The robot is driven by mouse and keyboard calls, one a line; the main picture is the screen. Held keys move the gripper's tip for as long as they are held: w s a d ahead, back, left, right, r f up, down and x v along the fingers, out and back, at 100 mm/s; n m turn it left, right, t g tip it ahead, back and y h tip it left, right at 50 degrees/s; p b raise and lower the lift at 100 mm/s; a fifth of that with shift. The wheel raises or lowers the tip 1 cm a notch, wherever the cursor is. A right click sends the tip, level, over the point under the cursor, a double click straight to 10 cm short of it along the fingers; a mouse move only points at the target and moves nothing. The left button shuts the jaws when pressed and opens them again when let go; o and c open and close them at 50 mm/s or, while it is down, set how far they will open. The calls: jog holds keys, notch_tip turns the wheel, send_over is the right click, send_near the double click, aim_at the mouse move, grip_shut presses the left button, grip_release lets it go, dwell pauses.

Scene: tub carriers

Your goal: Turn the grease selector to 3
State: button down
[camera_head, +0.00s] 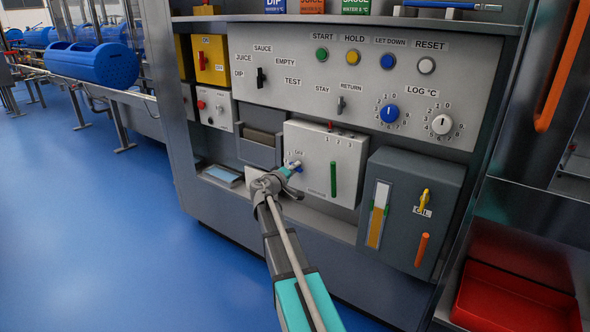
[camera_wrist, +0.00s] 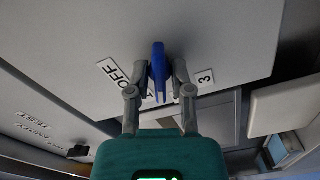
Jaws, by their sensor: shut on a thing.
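The grease selector appears to be the blue knob (camera_wrist: 158,66) in the wrist view, on a pale panel. An OFF label (camera_wrist: 115,72) is left of it and a 3 label (camera_wrist: 205,78) is right of it; a label between is mostly hidden. My gripper (camera_wrist: 160,72) is shut on the knob, one finger on each side. In the head view my gripper (camera_head: 290,169) reaches the left front of a white box (camera_head: 345,155), beside an OFF label. The knob is mostly hidden there, and I cannot tell which label it points at.
A green handle (camera_head: 333,180) stands on the white box to the right of my gripper. A dark grey box (camera_head: 408,210) with an orange handle (camera_head: 421,250) is further right. A control panel (camera_head: 290,85) with several knobs is above. Blue floor (camera_head: 120,230) lies open at left.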

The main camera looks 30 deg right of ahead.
jog(key=n, duration=1.3)
dwell(0.4)
jog(key=c, duration=0.5)
grip_release()
jog(key=shift+v, duration=5.95)
